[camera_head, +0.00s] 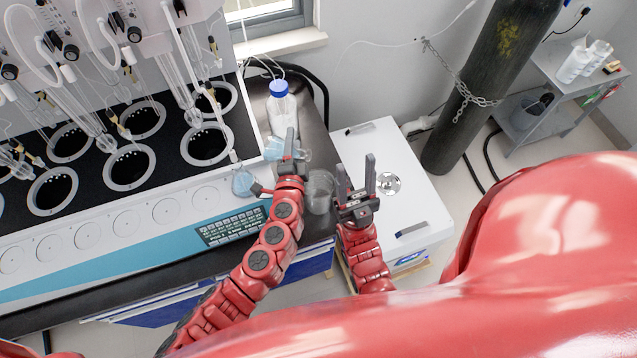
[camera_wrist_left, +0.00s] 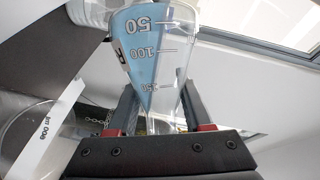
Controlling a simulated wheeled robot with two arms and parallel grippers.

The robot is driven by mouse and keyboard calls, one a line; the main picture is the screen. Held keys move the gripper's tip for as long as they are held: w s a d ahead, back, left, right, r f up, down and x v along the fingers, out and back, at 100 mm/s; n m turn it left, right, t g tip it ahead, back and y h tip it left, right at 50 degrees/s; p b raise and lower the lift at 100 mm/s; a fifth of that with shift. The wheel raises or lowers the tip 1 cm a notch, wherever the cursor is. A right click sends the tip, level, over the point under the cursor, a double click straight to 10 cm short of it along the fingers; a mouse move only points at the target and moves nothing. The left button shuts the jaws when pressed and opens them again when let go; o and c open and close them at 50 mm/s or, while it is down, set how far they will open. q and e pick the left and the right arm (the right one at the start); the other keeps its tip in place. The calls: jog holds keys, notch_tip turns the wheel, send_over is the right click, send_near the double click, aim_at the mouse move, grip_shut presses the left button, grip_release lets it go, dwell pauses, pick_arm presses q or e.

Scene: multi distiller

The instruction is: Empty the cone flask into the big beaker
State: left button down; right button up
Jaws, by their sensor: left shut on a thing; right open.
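The cone flask (camera_head: 274,148) is clear with pale blue liquid. In the left wrist view the flask (camera_wrist_left: 150,45) shows printed marks, its wide base at the picture's top and its neck between my fingers. The blue lies slanted along one side. My left gripper (camera_head: 276,165) is shut on the neck; it also shows in the left wrist view (camera_wrist_left: 158,108). My right gripper (camera_head: 356,174) is open and empty, right of the beaker.
A distiller (camera_head: 165,210) with glass tubes and round dark wells fills the left. Another vessel with blue liquid (camera_head: 242,184) stands by its front corner. A blue-capped bottle (camera_head: 281,110) stands behind my left gripper. A white box (camera_head: 400,160) is at right, beside a chained gas cylinder (camera_head: 490,80).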

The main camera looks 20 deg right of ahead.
pick_arm(q)
jog(key=shift+s+d+f+m+t+b, duration=0.15)
jog(key=shift+d+f+m+b, duration=0.1)
jog(key=shift+f+b, duration=0.5)
jog(key=shift+s+d+f+m+t+b, duration=0.15)
jog(key=shift+f+m+b, duration=0.1)
jog(key=shift+f+b, duration=0.4)
jog(key=shift+r, duration=0.2)
jog(key=shift+r+m+t+b, duration=0.35)
jog(key=shift+m+t+b, duration=0.05)
jog(key=shift+m+b, duration=0.45)
jog(key=shift+s+d+f+m+t+h+b, duration=0.15)
jog(key=shift+f+m+t+h+b, duration=0.15)
jog(key=shift+m+b, duration=0.8)
jog(key=shift+s+d+f+m+t+h+b, duration=0.1)
jog(key=shift+s+d+f+m+t+b, duration=0.2)
jog(key=shift+b, duration=1.45)
dwell(0.7)
